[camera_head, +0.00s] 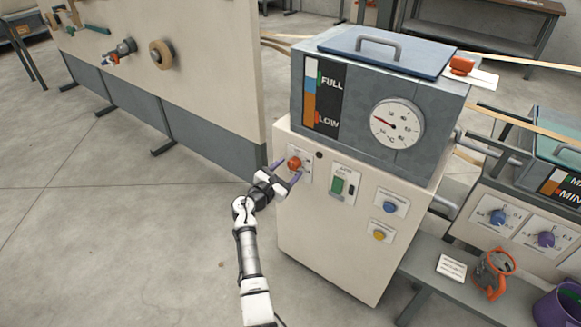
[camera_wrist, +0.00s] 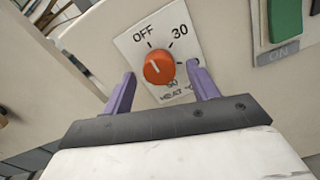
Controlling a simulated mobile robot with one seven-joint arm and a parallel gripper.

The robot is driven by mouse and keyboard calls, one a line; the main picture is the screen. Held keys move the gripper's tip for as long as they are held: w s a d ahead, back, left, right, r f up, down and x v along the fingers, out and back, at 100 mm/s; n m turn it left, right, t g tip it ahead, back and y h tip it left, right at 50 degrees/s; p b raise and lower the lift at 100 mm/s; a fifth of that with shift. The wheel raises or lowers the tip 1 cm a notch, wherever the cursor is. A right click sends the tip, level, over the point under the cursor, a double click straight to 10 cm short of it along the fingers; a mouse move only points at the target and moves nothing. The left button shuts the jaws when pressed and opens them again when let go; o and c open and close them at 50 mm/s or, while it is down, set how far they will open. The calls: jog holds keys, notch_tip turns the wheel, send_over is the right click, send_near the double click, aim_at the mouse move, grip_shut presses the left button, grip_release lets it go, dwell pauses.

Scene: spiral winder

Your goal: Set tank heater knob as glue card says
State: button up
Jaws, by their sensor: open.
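The orange tank heater knob (camera_head: 294,163) sits on a white plate on the front of the pale cabinet under the grey glue tank (camera_head: 350,150). In the wrist view the knob (camera_wrist: 158,67) has OFF at upper left and 30 at upper right. Its pale mark seems to point up and left, towards OFF. The lower labels are partly hidden. My gripper (camera_head: 286,172) is open, with one purple finger on each side of the knob; contact is not visible. A white card (camera_head: 451,267) lies on the bench at right; its writing is unreadable, and I cannot tell whether it is the glue card.
A green switch (camera_head: 339,186), a blue button (camera_head: 390,207) and a yellow button (camera_head: 379,236) sit right of the knob. A round gauge (camera_head: 397,124) is on the tank. Another white card (camera_head: 484,79) lies by an orange object. The floor left of the cabinet is clear.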

jog(key=shift+x, duration=1)
jog(key=c, duration=1)
